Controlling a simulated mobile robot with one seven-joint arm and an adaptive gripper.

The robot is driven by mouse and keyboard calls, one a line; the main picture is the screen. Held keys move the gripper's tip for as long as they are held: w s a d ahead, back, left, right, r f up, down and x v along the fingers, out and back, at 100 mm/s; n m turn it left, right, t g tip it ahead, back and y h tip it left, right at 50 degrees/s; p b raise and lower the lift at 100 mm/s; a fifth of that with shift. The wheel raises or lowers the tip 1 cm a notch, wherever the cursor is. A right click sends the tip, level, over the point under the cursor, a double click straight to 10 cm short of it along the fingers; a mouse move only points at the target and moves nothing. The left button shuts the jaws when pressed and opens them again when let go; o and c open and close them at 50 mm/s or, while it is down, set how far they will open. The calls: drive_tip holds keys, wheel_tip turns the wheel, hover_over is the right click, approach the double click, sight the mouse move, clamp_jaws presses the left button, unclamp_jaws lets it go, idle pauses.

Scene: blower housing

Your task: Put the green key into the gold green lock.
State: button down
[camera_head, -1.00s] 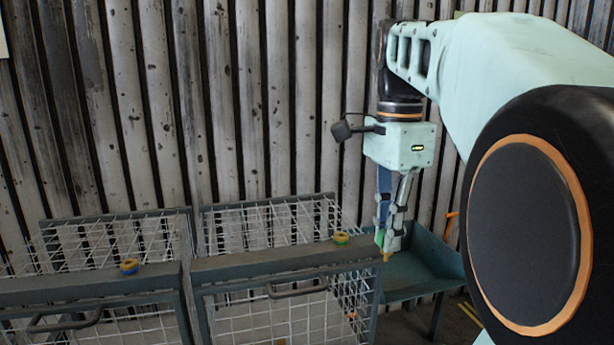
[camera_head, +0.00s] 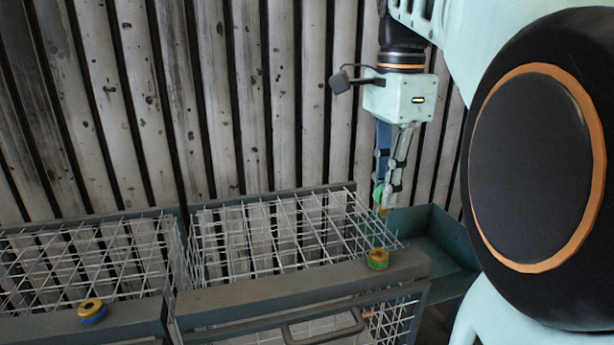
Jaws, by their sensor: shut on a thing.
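The green key (camera_head: 378,195) is between the fingertips of my gripper (camera_head: 384,192), which is shut on it. A yellow-gold part of the key shows just below the fingers, pointing down. The gold green lock (camera_head: 377,259) is a small round piece with a gold top and green side. It sits on the top front rail of the right wire cage. In the picture, the key appears above the lock and near the cage's right back area. How far it is from the lock in depth I cannot tell.
A gold and blue lock (camera_head: 92,311) sits on the left cage's rail (camera_head: 130,318). The right wire cage (camera_head: 290,235) has a handle (camera_head: 325,328) on its front. A teal tray (camera_head: 440,245) stands at the right. A corrugated wall (camera_head: 230,100) is behind.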

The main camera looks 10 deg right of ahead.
drive_tip(key=shift+s+f, duration=0.2)
drive_tip(key=shift+f, duration=0.25)
drive_tip(key=shift+w+f+b, duration=0.1)
drive_tip(key=shift+f+b, duration=3.15)
drive_tip(key=shift+f, duration=0.45)
drive_tip(key=shift+f, duration=0.25)
drive_tip(key=c, duration=1.9)
unclamp_jaws()
drive_tip(key=shift+r, duration=3.75)
